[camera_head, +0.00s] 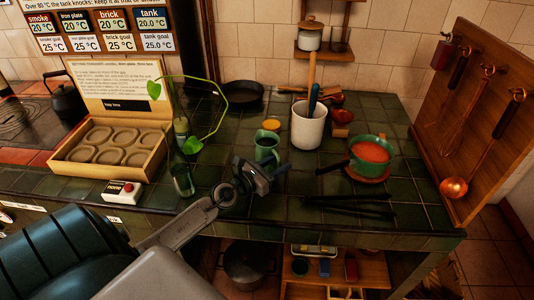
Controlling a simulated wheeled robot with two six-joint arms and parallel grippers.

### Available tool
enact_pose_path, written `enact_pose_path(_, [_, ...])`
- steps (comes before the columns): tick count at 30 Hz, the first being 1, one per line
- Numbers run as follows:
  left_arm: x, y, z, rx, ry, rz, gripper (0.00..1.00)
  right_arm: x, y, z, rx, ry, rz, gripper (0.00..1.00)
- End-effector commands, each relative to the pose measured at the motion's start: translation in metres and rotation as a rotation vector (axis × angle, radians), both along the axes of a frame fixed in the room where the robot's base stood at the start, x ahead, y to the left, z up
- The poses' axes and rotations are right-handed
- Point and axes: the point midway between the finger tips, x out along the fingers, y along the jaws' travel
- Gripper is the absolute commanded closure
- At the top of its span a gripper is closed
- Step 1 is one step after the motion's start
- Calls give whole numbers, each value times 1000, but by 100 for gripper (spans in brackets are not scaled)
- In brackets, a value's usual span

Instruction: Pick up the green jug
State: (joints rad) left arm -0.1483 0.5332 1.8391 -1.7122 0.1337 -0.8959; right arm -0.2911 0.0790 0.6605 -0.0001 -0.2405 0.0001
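The green jug (266,147) stands upright on the dark green tiled top near the middle of the head view. Its lower part is partly hidden behind my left gripper (267,178). My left gripper reaches in from the lower left, in front of and slightly below the jug in the picture. Its fingers look apart, with nothing seen held between them. I cannot tell whether a finger touches the jug. My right gripper is not in view.
A green bottle with a plant stem (182,174) stands left of the jug. A white crock of utensils (308,128) stands to its right, and an orange-filled green pan (370,152) lies farther right. Black tongs (350,205) lie near the front edge.

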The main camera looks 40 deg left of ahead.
Motion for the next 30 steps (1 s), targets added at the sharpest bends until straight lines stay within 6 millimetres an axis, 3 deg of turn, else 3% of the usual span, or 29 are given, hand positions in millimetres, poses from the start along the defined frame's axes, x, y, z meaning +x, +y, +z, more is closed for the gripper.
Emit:
enact_pose_path(6, [23,-5,1,-1,-1,0,62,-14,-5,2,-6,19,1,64])
enact_pose_path(14, [24,-5,0,1,0,0,62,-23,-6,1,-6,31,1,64])
enact_pose_path(20, [24,-5,0,0,0,0,100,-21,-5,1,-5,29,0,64])
enact_pose_path(30, [24,-5,0,0,1,0,100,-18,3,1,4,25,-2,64])
